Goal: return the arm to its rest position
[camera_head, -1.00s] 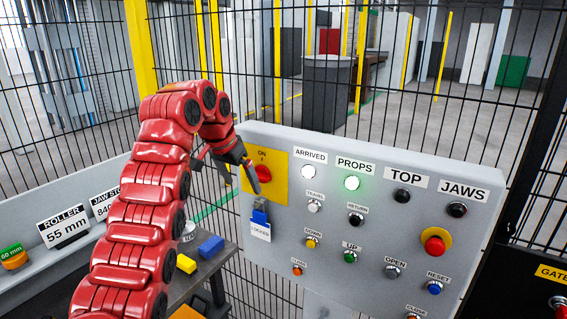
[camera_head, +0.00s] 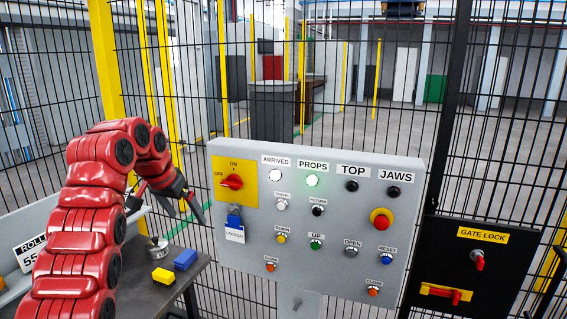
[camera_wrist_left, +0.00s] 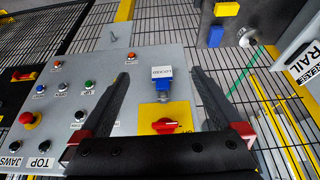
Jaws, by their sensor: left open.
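My left arm (camera_head: 92,200) is red and segmented, and it rises from the lower left in the head view and bends over at the top. My left gripper (camera_head: 186,207) hangs down beside the left edge of the grey control panel (camera_head: 333,215), open and empty. In the left wrist view its two dark fingers (camera_wrist_left: 160,98) are spread apart, with the panel behind them. The red rotary switch (camera_head: 232,182) on its yellow plate and the blue padlock with a tag (camera_head: 235,222) are near the gripper, with no visible contact. My right gripper is not in view.
The panel has several buttons and a lit green PROPS lamp (camera_head: 312,180). A black gate lock box (camera_head: 468,268) stands to the right. A small table (camera_head: 150,298) at lower left holds a yellow block (camera_head: 163,276) and a blue block (camera_head: 186,259). Black mesh fence (camera_head: 400,90) stands behind.

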